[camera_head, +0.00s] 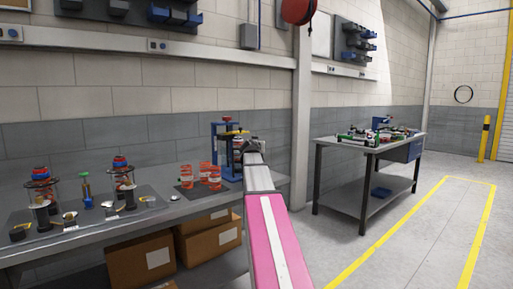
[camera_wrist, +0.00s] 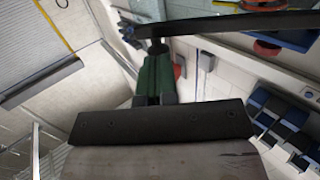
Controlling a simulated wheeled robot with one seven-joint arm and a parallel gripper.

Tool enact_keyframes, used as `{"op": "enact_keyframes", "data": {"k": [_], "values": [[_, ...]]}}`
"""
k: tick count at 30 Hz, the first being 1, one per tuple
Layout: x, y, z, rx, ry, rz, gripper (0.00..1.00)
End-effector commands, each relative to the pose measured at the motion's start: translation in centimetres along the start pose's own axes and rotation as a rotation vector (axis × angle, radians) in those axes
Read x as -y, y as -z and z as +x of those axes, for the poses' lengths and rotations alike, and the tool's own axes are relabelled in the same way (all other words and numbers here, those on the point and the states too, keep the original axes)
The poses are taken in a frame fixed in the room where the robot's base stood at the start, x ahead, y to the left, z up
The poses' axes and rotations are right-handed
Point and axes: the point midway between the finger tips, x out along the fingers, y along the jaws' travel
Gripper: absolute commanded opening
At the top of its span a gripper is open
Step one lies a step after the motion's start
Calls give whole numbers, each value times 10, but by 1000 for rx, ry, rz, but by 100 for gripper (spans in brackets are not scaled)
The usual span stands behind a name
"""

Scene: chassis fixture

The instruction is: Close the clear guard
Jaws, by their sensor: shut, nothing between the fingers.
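A blue-framed fixture (camera_head: 217,140) with a yellow part on top stands on the left workbench, at its right end. My gripper (camera_head: 246,147) is beside the fixture's right side, partly hidden by my arm. In the wrist view my gripper (camera_wrist: 158,48) is shut and empty, its fingers reaching up toward a dark bar (camera_wrist: 240,25) that crosses the top. I cannot tell whether they touch.
Several red-orange cups (camera_head: 214,176) stand on a dark mat just left of the fixture. Posts with red and blue tops (camera_head: 121,170) stand farther left on the workbench (camera_head: 200,205). A second table (camera_head: 345,146) with parts is at right. Open floor lies between.

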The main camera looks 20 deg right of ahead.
Motion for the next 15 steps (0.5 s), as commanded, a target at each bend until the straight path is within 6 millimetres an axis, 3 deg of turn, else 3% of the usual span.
{"op": "enact_keyframes", "data": {"k": [15], "values": [[0,2,20,1,102,-9,0]]}}
